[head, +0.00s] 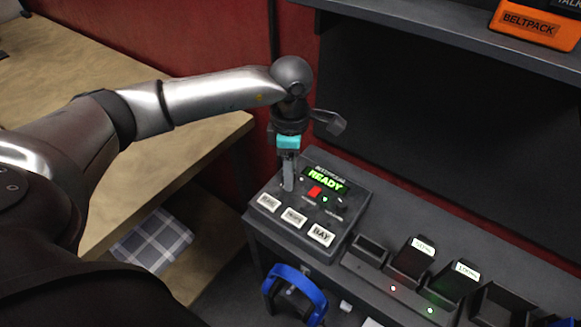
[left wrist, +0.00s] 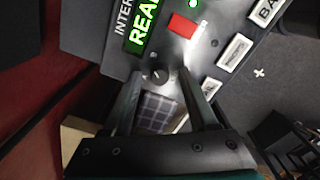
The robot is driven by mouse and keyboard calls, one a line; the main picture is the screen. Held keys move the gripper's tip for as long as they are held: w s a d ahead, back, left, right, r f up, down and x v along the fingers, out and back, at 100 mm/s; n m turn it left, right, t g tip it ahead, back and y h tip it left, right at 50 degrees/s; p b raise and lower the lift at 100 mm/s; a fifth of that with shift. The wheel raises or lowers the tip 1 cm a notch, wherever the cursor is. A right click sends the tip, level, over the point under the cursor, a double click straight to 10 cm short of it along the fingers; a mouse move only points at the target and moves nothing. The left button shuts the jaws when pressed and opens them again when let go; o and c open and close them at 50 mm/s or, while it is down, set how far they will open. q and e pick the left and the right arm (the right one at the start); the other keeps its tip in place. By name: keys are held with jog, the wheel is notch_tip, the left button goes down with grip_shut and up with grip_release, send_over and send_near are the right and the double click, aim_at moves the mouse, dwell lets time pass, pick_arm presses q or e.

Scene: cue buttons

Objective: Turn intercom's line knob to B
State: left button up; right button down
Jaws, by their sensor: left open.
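The intercom (head: 357,190) is a dark box on the desk with a lit green READY display (head: 324,180), a red piece and white buttons. My right gripper is not in view.
Blue headphones (head: 296,283) hang in front of the desk. A shelf above carries an orange beltpack (head: 532,27). A wooden table (head: 200,140) stands at left, with a plaid cloth (head: 152,240) below.

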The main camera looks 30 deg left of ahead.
pick_arm(q)
notch_tip(320, 180, up, 15)
jog(key=p, duration=0.1)
dwell(0.3)
dwell(0.4)
